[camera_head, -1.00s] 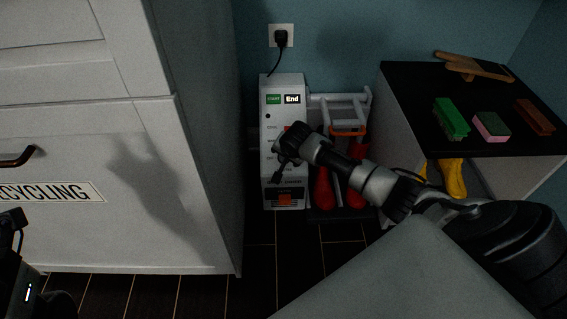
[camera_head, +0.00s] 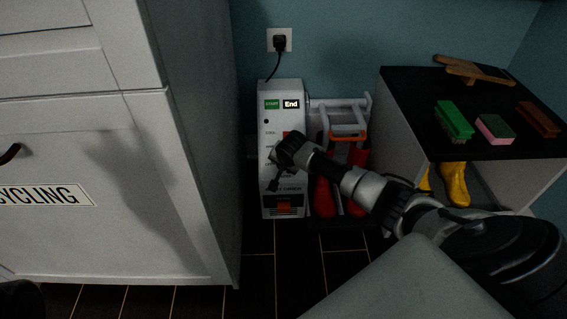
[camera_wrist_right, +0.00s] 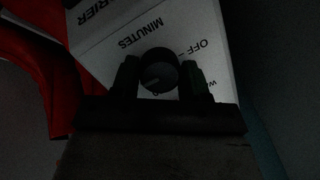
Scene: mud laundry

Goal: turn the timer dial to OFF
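The white machine (camera_head: 267,140) stands against the wall, with START and End labels at its top. Its timer dial (camera_wrist_right: 158,70) is a dark round knob in the right wrist view, beside the printed words MINUTES and OFF. A paler mark shows on the dial's face, but its exact setting is too dark to read. My right gripper (camera_wrist_right: 160,76) has one finger on each side of the dial, with little or no gap. I cannot tell whether the fingers press on it. In the head view this gripper (camera_head: 273,170) covers the dial.
A white cabinet (camera_head: 110,190) marked RECYCLING stands close on the left. Red boots (camera_head: 323,195) on a rack are right of the machine. A black-topped shelf (camera_head: 405,95) holds brushes and a sponge, with yellow boots (camera_head: 455,185) below. A plug (camera_head: 280,42) is above.

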